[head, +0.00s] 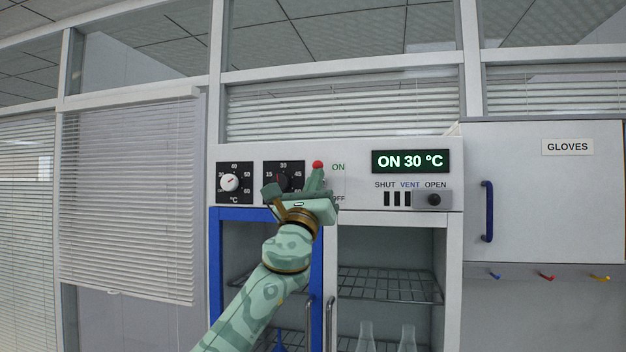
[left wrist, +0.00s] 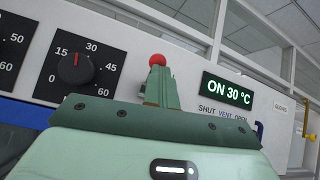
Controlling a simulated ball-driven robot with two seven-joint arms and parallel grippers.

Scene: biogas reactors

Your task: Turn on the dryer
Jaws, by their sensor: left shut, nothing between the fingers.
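The dryer's white control panel (head: 352,158) spans the middle of the head view. Its display (head: 410,161) is lit and reads "ON 30 °C", also in the left wrist view (left wrist: 227,91). A switch with a red ball tip (head: 318,165) points up beside the "ON" label; the tip also shows in the left wrist view (left wrist: 157,60). My left gripper (head: 316,180) is shut and empty, right at the switch, its fingertips just below the red ball. The fingers hide the switch's lower part, so I cannot tell whether they touch it. My right gripper is out of view.
A temperature dial (head: 230,182) and a partly covered timer dial (head: 283,177) sit left of the switch. The vent slider knob (head: 433,200) is under "OPEN". Below are the blue-framed door (head: 240,214) and wire shelves (head: 390,285). A gloves cabinet (head: 550,200) stands right.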

